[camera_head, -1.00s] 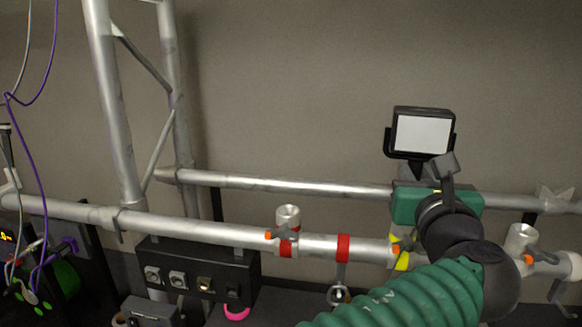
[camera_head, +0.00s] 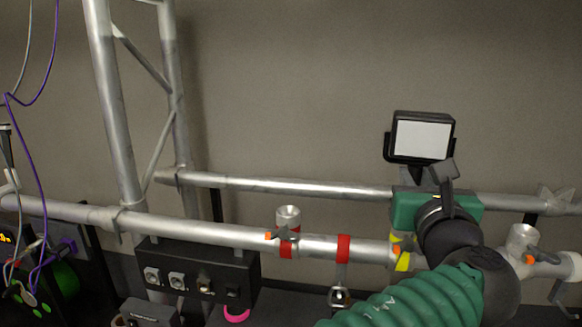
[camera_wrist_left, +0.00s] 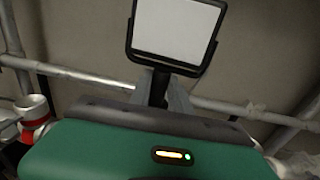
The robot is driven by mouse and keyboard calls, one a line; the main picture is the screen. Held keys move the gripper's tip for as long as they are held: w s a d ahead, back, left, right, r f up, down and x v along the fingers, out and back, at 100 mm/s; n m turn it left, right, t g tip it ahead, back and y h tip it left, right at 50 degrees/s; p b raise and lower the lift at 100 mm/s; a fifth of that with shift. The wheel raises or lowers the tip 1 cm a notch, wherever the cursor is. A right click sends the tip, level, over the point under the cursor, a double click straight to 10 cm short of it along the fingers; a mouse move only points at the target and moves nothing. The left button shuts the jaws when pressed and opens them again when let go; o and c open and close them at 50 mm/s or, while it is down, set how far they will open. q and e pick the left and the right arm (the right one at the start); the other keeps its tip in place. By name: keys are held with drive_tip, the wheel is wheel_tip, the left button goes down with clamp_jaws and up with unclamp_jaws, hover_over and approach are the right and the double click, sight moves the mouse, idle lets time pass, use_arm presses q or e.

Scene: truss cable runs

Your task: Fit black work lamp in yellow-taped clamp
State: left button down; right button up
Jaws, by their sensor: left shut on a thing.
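The black work lamp (camera_head: 421,138) with a pale square face stands upright above the front truss tube (camera_head: 190,230). My left gripper (camera_head: 428,176) is shut on the lamp's lower part, just under its bracket. In the left wrist view the lamp (camera_wrist_left: 174,35) rises beyond the green gripper body, its stem between the fingers (camera_wrist_left: 160,92). The yellow-taped clamp (camera_head: 401,256) is on the front tube, directly below the gripper; the gripper and arm hide much of it. Whether the lamp's foot touches the clamp cannot be told. My right gripper is not in view.
A red-taped clamp (camera_head: 288,230) sits left on the same tube, and another clamp (camera_head: 523,243) to the right. A rear tube (camera_head: 300,187) runs behind. A black socket box (camera_head: 200,271) hangs below. Purple cables (camera_head: 22,105) hang at far left.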

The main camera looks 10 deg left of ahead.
use_arm(q)
drive_tip(key=shift+r, duration=0.15)
drive_tip(key=shift+f+b, duration=2.05)
drive_tip(key=shift+f, duration=0.55)
idle(0.7)
drive_tip(key=c, duration=1.1)
unclamp_jaws()
drive_tip(key=shift+c, duration=0.2)
drive_tip(key=shift+s+f, duration=0.1)
drive_tip(key=shift+f, duration=0.05)
drive_tip(key=s+b, duration=0.7)
drive_tip(key=s, duration=0.9)
drive_tip(key=shift+s+d, duration=0.25)
drive_tip(key=shift+s, duration=0.05)
drive_tip(key=shift+w+f, duration=0.1)
drive_tip(key=shift+w, duration=0.05)
